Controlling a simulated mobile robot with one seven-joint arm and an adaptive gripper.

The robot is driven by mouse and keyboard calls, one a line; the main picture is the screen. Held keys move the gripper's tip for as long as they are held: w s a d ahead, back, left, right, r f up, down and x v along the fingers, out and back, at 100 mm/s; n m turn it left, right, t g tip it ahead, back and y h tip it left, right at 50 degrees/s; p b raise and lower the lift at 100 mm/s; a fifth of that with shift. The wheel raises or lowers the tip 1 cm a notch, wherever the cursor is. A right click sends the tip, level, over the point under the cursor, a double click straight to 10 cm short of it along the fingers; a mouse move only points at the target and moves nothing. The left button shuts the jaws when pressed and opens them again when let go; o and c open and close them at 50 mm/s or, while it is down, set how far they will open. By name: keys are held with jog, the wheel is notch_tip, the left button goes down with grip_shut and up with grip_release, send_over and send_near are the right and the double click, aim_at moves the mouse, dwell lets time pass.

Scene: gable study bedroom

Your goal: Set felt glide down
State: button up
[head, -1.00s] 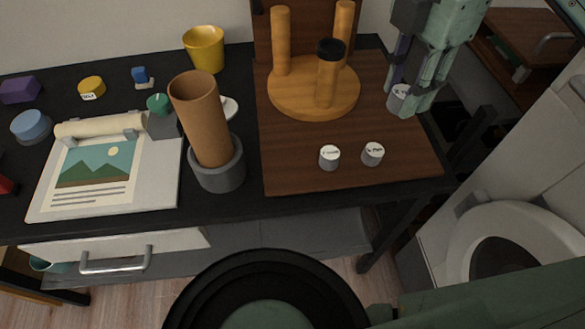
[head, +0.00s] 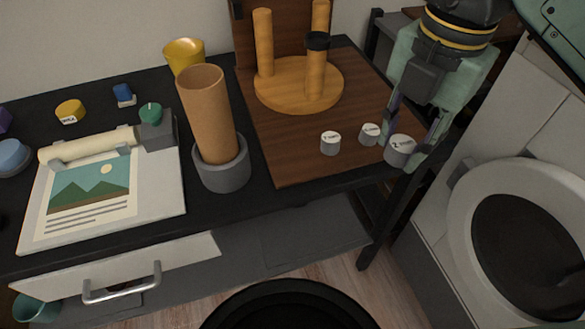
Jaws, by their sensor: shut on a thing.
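My gripper (head: 406,146) is at the right edge of the brown wooden board (head: 290,160), pointing down. It is shut on a grey felt glide (head: 400,154) with a white labelled top, the largest of the three in view. Whether this glide touches the board cannot be told. Two smaller grey glides with white labelled tops stand upright to its left: one close beside it (head: 370,134), one farther left (head: 331,143).
A cardboard tube (head: 207,112) stands in a grey holder (head: 222,172) left of the board. A yellow cup (head: 184,55) and a picture sheet (head: 90,187) are farther left. A white round-doored appliance (head: 520,240) stands at right. Bare board lies before the stool.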

jog(key=s+a+f+n+b, duration=0.4)
jog(key=a+f+n+b, duration=0.1)
jog(key=a+f+n, duration=0.45)
jog(key=w+a+p, duration=0.1)
jog(key=w, duration=0.4)
jog(key=w+a+p, duration=0.1)
jog(key=w+a, duration=0.1)
jog(key=w, duration=0.3)
jog(key=w+a+p, duration=0.1)
jog(key=w+a, duration=0.1)
jog(key=w, duration=0.3)
jog(key=shift+f, duration=0.2)
jog(key=shift+f+t+p, duration=0.3)
jog(key=shift+f+p, duration=0.25)
jog(key=shift+f, duration=1.2)
jog(key=shift+f, duration=0.2)
jog(key=o, duration=1)
jog(key=shift+r, duration=0.1)
notch_tip(320, 180, up, 12)
jog(key=b, duration=0.1)
jog(key=shift+s+d, duration=0.2)
jog(key=shift+s, duration=0.25)
